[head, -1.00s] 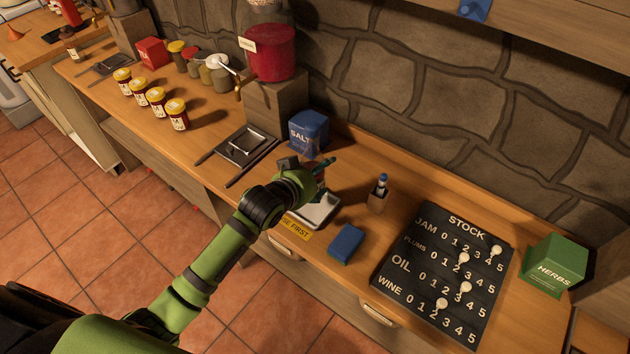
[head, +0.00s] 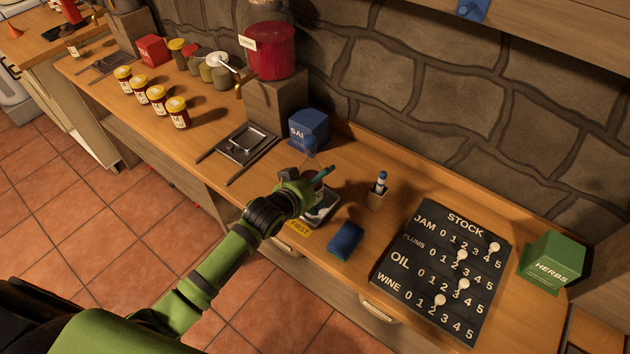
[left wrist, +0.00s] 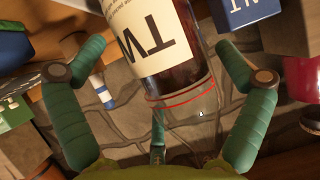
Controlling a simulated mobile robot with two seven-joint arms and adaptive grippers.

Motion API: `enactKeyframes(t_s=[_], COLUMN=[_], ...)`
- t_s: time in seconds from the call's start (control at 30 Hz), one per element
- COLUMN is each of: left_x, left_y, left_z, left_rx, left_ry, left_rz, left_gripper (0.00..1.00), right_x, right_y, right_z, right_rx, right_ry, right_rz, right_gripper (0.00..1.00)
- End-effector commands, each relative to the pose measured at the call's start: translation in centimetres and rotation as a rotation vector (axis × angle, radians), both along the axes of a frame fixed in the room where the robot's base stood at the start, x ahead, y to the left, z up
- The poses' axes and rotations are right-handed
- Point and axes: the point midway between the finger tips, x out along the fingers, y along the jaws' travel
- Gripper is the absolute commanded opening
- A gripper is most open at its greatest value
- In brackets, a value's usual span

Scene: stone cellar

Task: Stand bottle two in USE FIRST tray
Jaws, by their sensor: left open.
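Bottle two (left wrist: 185,70), dark with a cream label reading "TW" and red rings near its clear upper part, fills the middle of the left wrist view. My left gripper (left wrist: 160,75) is open, its green fingers spread on both sides of the bottle with visible gaps. In the head view my left gripper (head: 310,182) is over the USE FIRST tray (head: 328,208) and hides most of the bottle and part of the tray. The tray's yellow label (head: 299,229) is partly covered. The bottle's base is hidden, so I cannot tell whether it rests in the tray.
A blue sponge-like block (head: 345,239) lies right of the tray. A small holder with a marker (head: 378,192) and the blue salt box (head: 309,130) stand near. The black STOCK board (head: 440,275) lies farther right. Bare counter separates them.

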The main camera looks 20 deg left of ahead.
Motion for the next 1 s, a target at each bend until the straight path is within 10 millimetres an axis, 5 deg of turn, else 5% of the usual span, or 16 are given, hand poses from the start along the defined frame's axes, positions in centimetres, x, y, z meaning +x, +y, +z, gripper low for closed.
enactKeyframes(t_s=[0.27,0.7,1.0], left_x=[-1.4,-8.3,-10.2], left_y=[0.4,2.1,2.6], left_z=[0.7,4.5,5.7], left_rx=[0.000,0.001,0.001], left_ry=[0.000,0.000,-0.001], left_rz=[0.000,0.000,0.000], left_gripper=[1.00,1.00,1.00], right_x=[0.0,0.0,0.0], right_y=[-0.1,-0.1,-0.1], right_z=[-0.1,-0.7,-0.8], right_rx=[-0.001,-0.001,-0.001], right_ry=[0.001,0.001,0.001], right_rz=[-0.001,-0.001,-0.002], right_gripper=[0.40,0.40,0.40])
